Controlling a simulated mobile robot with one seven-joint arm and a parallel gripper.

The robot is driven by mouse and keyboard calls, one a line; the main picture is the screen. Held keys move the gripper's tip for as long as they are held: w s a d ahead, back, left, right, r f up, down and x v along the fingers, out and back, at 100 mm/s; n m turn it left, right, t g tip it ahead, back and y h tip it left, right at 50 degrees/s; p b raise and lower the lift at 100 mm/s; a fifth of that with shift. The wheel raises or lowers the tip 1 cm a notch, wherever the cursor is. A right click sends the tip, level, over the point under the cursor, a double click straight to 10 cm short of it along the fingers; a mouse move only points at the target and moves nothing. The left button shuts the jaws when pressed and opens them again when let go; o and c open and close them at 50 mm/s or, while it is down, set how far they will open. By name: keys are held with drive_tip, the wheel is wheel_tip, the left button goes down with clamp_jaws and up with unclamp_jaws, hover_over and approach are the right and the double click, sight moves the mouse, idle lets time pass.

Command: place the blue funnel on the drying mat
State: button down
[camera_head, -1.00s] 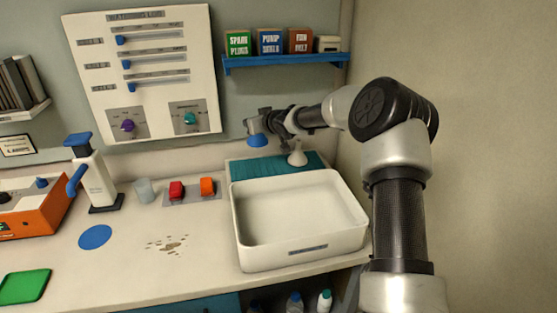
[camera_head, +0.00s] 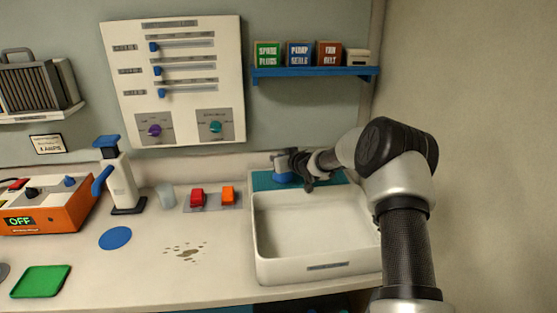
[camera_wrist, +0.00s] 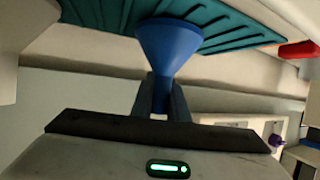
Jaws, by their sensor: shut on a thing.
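The blue funnel (camera_head: 283,178) is in my gripper (camera_head: 285,163) at the back of the counter, wide mouth down. In the wrist view my gripper (camera_wrist: 160,105) is shut on the spout of the funnel (camera_wrist: 168,45). The teal drying mat (camera_head: 261,181) lies behind the white basin, and its ribbed surface (camera_wrist: 105,14) shows beyond the funnel mouth in the wrist view. The funnel mouth is at or just above the mat; I cannot tell whether they touch. My arm hides the right part of the mat.
The white basin (camera_head: 264,258) stands in front of the mat. Red (camera_head: 197,198) and orange (camera_head: 228,195) items sit to its left, beside a clear cup (camera_head: 166,194). A blue shelf (camera_head: 315,74) with boxes hangs above. The wall is close on the right.

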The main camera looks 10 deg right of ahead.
drive_tip(key=c, duration=1.7)
unclamp_jaws()
drive_tip(key=shift+f, duration=0.1)
drive_tip(key=shift+s+d+r, duration=0.1)
drive_tip(key=shift+s+r, duration=0.1)
drive_tip(key=shift+r, duration=0.1)
drive_tip(key=v, duration=1.1)
drive_tip(key=shift+s+d+r, duration=0.1)
drive_tip(key=shift+s, duration=0.15)
